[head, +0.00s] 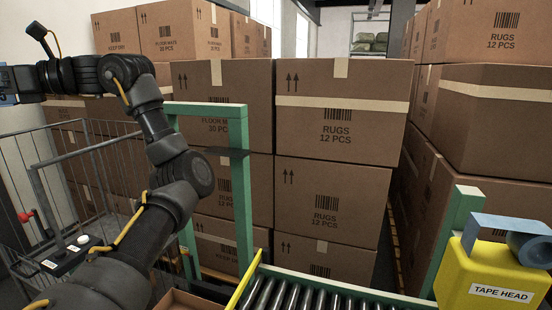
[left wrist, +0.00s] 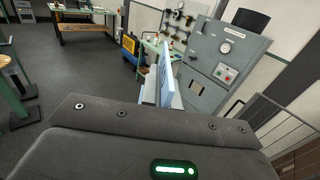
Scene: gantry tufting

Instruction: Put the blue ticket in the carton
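In the left wrist view a thin light-blue ticket (left wrist: 165,76) stands nearly edge-on between the fingers of my left gripper (left wrist: 163,96), which is shut on it. In the head view my left arm reaches up and out to the left. A bluish piece (head: 7,84) shows at the left picture edge beyond its wrist; I cannot tell whether it is gripper or ticket. The brown rim of what looks like an open carton (head: 192,299) shows at the bottom, left of the rollers; its inside is mostly hidden. My right gripper is out of view.
A roller conveyor (head: 310,296) and green frame (head: 242,190) stand in front of stacked closed cartons (head: 336,130). A yellow tape head (head: 490,275) is at right, a wire cage (head: 75,180) at left. The left wrist view shows a grey control cabinet (left wrist: 222,62) and open floor (left wrist: 70,75).

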